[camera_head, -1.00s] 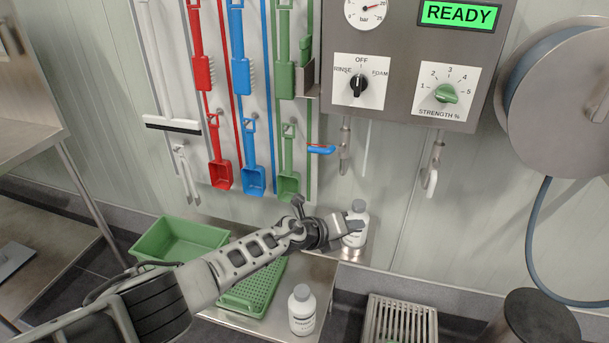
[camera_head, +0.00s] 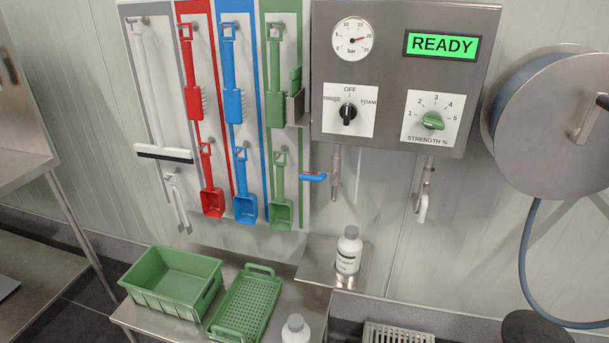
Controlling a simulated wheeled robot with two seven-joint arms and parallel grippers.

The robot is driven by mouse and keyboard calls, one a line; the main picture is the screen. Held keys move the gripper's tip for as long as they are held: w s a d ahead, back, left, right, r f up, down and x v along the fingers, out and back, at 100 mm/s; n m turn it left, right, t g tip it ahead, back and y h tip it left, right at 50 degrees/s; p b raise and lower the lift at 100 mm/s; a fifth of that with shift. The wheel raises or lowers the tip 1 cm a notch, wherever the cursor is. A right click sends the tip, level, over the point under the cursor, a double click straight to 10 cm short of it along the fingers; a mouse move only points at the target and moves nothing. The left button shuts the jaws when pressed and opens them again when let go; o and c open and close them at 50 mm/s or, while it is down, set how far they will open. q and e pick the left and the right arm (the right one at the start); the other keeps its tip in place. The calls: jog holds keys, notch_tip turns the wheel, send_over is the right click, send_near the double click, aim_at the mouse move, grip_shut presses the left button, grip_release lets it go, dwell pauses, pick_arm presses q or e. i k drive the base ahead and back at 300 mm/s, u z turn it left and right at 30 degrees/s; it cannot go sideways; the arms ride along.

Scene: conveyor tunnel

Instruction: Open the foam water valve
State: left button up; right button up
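A control panel (camera_head: 385,130) is on the wall with a pressure gauge (camera_head: 357,38), a black selector knob (camera_head: 348,113) pointing up to OFF, and a green STRENGTH % knob (camera_head: 432,120). Below it, a blue-handled valve (camera_head: 313,176) sits on the left pipe (camera_head: 335,172). Its handle sticks out sideways to the left. A white lever (camera_head: 422,207) hangs down on the right pipe (camera_head: 428,172). I cannot tell from labels which valve is for foam water. Neither of my grippers is in view.
A white bottle (camera_head: 348,251) stands on a small steel shelf (camera_head: 313,262) below the valves. A green bin (camera_head: 172,279), a green basket (camera_head: 246,303) and another bottle (camera_head: 296,330) are on the lower table. A hose reel (camera_head: 560,115) is at right.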

aim_at(322, 176)
jog(key=k, duration=0.6)
jog(key=u, duration=0.75)
jog(key=i, duration=1.45)
jog(key=u, duration=0.15)
